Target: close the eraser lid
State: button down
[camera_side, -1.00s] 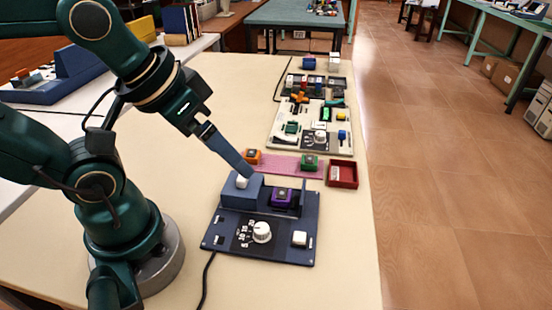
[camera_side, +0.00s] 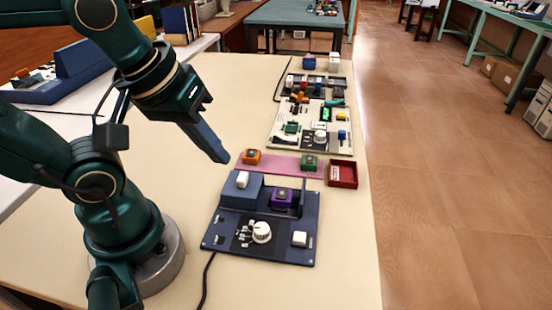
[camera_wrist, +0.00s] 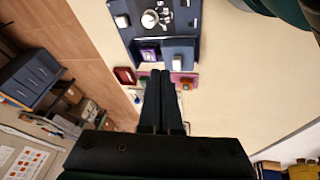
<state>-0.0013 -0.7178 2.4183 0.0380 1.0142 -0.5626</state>
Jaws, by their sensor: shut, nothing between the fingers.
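The eraser is a dark blue unit (camera_side: 225,224) on the pale table, also in the wrist view (camera_wrist: 125,35). A raised blue block (camera_side: 243,194) with a white knob (camera_side: 242,180) stands at its left rear. Beside the block a purple piece (camera_side: 281,197) with a grey top sits uncovered in the bay. A thin dark panel (camera_side: 303,192) stands upright right of it; I cannot tell which part is the lid. My gripper (camera_side: 222,158) is shut and empty, above and behind the knob and apart from it. Its fingers show in the wrist view (camera_wrist: 160,74).
The unit's front has a white dial (camera_side: 262,232) and white button (camera_side: 300,238). Behind it lie a pink mat (camera_side: 283,164) with orange (camera_side: 252,157) and green (camera_side: 309,162) blocks, and a red tray (camera_side: 342,174). Boards with parts lie farther back.

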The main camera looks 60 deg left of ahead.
jog(key=a+n+g, duration=0.1)
jog(key=n, duration=0.4)
jog(key=n+g+y, duration=0.2)
jog(key=n+g, duration=0.4)
jog(key=n, duration=1)
send_over(230, 182)
jog(key=f, duration=0.2)
jog(key=shift+g, duration=0.3)
jog(key=x, duration=0.9)
jog(key=shift+f, duration=0.1)
jog(key=shift+w+d+f, duration=0.15)
jog(key=shift+w+d, duration=0.75)
jog(key=shift+w, duration=0.2)
jog(key=shift+w+d, duration=0.4)
jog(key=shift+d, duration=0.05)
jog(key=w+d, duration=0.6)
jog(key=shift+w+d, duration=0.1)
